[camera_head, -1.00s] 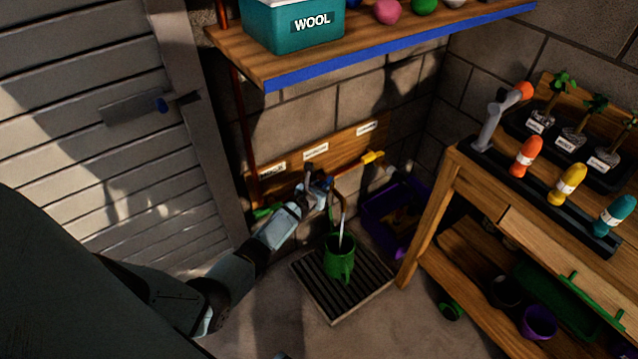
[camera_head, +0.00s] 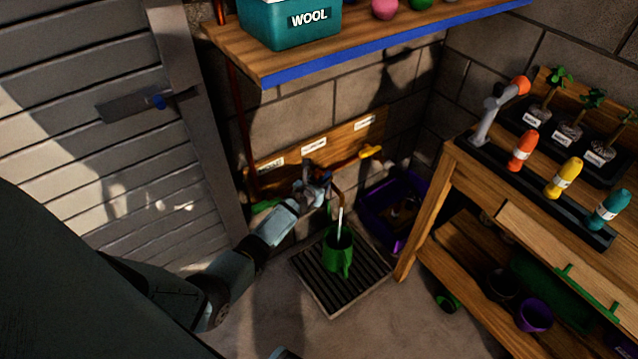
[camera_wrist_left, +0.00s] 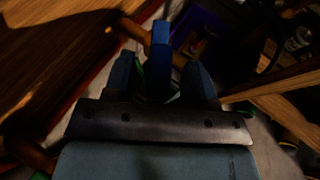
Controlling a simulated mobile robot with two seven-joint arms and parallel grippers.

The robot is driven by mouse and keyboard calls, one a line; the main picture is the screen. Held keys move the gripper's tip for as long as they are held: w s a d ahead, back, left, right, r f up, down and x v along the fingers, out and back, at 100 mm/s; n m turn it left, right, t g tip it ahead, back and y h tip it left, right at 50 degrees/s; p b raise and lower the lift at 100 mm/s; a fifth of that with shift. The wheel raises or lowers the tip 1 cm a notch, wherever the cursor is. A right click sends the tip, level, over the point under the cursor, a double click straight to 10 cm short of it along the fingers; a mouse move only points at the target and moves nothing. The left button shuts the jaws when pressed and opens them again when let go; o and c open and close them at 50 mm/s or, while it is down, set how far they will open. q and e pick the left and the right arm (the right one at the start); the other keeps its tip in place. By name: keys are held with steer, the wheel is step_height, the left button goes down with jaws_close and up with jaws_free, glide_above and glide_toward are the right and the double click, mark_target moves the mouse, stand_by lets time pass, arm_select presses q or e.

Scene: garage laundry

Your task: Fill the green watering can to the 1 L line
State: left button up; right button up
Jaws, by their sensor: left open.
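The green watering can (camera_head: 338,256) stands upright on a slatted drain grate (camera_head: 318,287) by the wall. A pale stream of water (camera_head: 340,218) runs from the tap spout into its open top. The water level and the 1 L line cannot be made out. My left gripper (camera_head: 322,185) is at the middle tap on the wooden board, above the can. In the left wrist view my left gripper (camera_wrist_left: 160,75) is open, with the blue tap handle (camera_wrist_left: 161,42) between its fingers; contact cannot be told.
A yellow tap handle (camera_head: 371,152) is to the right on the labelled board (camera_head: 345,143). A purple crate (camera_head: 378,222) sits behind the grate. A wooden bench (camera_head: 425,190) stands at right, and a blue-edged shelf (camera_head: 400,48) overhangs the taps.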

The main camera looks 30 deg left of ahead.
arm_select(q)
steer(key=p+v, duration=0.2)
steer(key=v, duration=0.1)
steer(key=shift+r, duration=0.25)
steer(key=p+v, duration=0.5)
steer(key=v, duration=0.5)
steer(key=shift+s+f, duration=0.15)
steer(key=shift+s, duration=0.1)
arm_select(e)
steer(key=shift+s+d+r+m+g+h, duration=0.1)
steer(key=shift+d+r+m+g+h, duration=0.1)
steer(key=shift+r, duration=0.4)
steer(key=shift+s+d+r+m+g+h, duration=0.1)
steer(key=shift+d+r, duration=0.05)
steer(key=shift+r, duration=0.45)
arm_select(q)
steer(key=shift+d, duration=0.1)
arm_select(e)
steer(key=shift+w, duration=0.1)
